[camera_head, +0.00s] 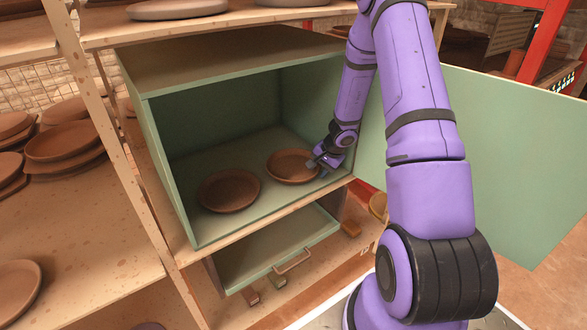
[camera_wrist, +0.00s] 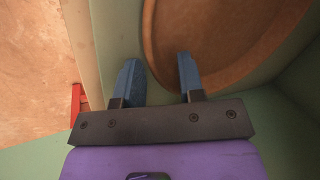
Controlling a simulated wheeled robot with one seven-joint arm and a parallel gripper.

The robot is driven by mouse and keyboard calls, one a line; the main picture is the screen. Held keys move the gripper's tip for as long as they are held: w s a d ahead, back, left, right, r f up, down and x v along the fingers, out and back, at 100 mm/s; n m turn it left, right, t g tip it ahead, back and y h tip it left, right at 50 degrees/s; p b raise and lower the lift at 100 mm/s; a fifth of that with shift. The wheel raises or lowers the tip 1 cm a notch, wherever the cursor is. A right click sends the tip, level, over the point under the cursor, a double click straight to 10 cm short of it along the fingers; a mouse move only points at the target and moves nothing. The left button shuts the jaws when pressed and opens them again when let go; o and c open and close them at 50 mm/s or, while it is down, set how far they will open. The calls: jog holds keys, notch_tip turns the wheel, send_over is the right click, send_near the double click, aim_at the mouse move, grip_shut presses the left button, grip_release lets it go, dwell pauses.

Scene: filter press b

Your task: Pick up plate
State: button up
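Two brown round plates lie inside an open green cabinet (camera_head: 215,55). The left plate (camera_head: 229,190) is nearer the cabinet's front; the right plate (camera_head: 291,165) lies to its right, close to the right wall. My gripper (camera_head: 316,163) is at the right plate's right edge. In the wrist view, my gripper (camera_wrist: 158,60) has its two blue fingers apart with nothing clamped. The rim of a plate (camera_wrist: 215,40) passes between them in the picture, one finger over the plate and one outside it. I cannot tell whether the fingers touch it.
The open green door (camera_head: 480,150) stands to the right, behind my arm. Below is a partly open drawer (camera_head: 280,250) with a handle. Wooden shelves with more brown plates (camera_head: 65,140) stand at the left. The cabinet's side wall and ceiling enclose my gripper.

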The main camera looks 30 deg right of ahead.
grip_shut()
jog(key=shift+r, duration=0.15)
